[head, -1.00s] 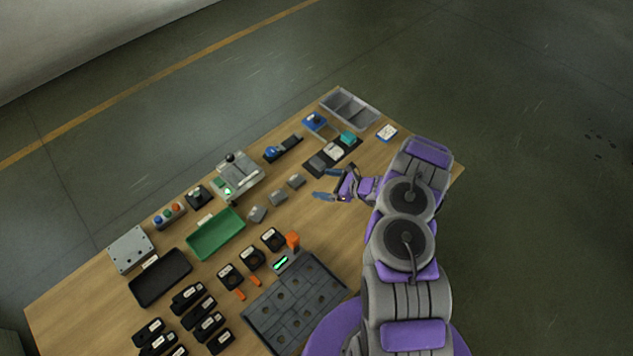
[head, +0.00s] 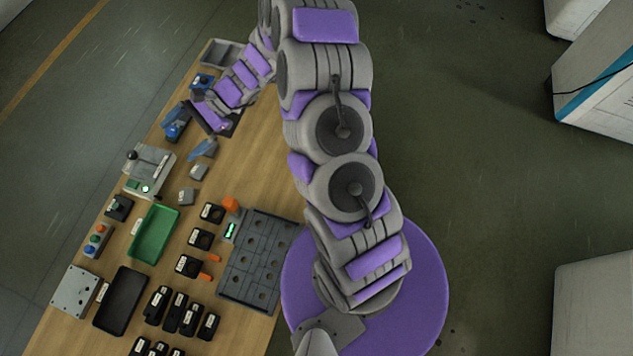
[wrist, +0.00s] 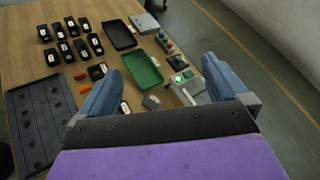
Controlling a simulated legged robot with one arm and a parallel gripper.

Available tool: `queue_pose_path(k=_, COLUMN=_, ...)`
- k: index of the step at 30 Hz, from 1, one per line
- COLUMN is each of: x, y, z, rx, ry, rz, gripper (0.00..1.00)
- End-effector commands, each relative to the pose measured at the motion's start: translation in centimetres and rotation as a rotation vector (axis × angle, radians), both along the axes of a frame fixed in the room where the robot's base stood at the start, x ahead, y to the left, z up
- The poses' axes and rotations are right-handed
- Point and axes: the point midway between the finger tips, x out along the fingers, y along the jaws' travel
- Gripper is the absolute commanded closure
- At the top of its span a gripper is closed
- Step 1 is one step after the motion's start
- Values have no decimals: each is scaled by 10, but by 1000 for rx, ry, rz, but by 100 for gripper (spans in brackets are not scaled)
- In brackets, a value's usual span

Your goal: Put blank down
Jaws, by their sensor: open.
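My gripper (head: 189,134) has two blue fingers spread apart over the far half of the table. In the wrist view the open gripper (wrist: 160,72) shows nothing held between its fingers. Small grey blocks, likely the blanks, lie on the wood: a near one (head: 185,197) and one behind it (head: 199,172), close below one finger. One grey block (wrist: 151,102) also shows in the wrist view, beyond the gripper's palm. A grey lever fixture with a lit green button (head: 150,172) stands beside the blocks. The arm hides part of the table's far end.
A green tray (head: 154,233) and a black tray (head: 120,298) lie nearer. A grey bin (head: 212,52) stands at the far end. Bare wood shows at right centre.

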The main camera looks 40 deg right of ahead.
Motion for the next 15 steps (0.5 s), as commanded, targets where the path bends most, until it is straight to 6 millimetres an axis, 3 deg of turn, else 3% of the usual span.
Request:
queue_pose_path(k=1, x=-13, y=6, z=18, rx=-19, ry=-37, rz=54, gripper=0)
queue_pose_path(k=6, x=-62, y=15, z=60, rx=-95, ry=-140, rz=233, gripper=0)
queue_pose_path(k=15, x=-152, y=5, z=108, rx=-273, ry=-306, rz=523, gripper=0)
